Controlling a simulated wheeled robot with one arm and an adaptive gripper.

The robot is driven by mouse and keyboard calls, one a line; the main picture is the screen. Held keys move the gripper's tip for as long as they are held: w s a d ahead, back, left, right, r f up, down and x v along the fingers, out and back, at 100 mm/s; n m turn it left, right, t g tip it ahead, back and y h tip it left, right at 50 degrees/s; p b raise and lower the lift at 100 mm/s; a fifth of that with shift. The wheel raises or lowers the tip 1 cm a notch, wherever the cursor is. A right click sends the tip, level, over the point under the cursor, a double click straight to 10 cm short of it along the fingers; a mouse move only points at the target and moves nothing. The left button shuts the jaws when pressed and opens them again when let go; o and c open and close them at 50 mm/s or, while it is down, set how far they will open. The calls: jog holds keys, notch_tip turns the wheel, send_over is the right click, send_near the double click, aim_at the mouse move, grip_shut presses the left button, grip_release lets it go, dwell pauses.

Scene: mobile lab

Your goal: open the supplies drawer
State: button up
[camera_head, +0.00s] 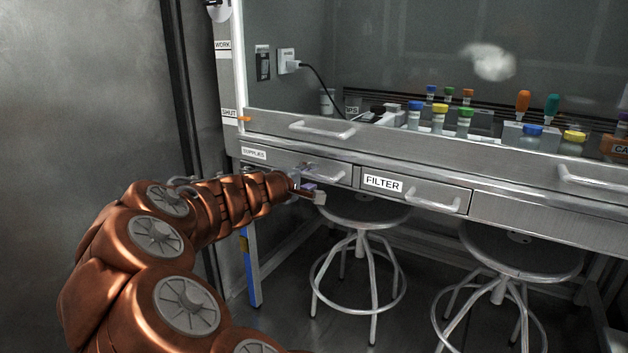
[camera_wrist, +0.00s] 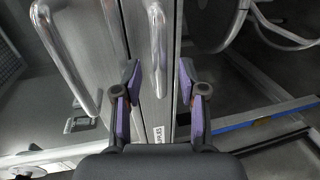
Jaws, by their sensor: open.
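The supplies drawer (camera_head: 268,163) is in the metal bench front below the hood, marked by a SUPPLIES label (camera_head: 254,153). Its front looks flush with the bench, so it appears closed. Its curved metal bar handle (camera_head: 330,176) is partly behind my gripper (camera_head: 310,187). In the wrist view my gripper (camera_wrist: 159,82) is open, with purple-padded fingers. The drawer handle (camera_wrist: 157,45) runs between the two fingertips in that picture, with gaps on both sides. I cannot tell how deep the handle sits between them. The label (camera_wrist: 158,134) shows below the handle.
The filter drawer (camera_head: 447,197) is just right of the supplies drawer. A hood sash handle (camera_head: 320,131) is above; it also shows in the wrist view (camera_wrist: 62,55). Stools (camera_head: 357,211) (camera_head: 521,254) stand under the bench. A metal wall (camera_head: 85,90) is at left.

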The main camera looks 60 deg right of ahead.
jog(key=shift+b+x, duration=0.3)
jog(key=shift+x, duration=1.1)
grip_shut()
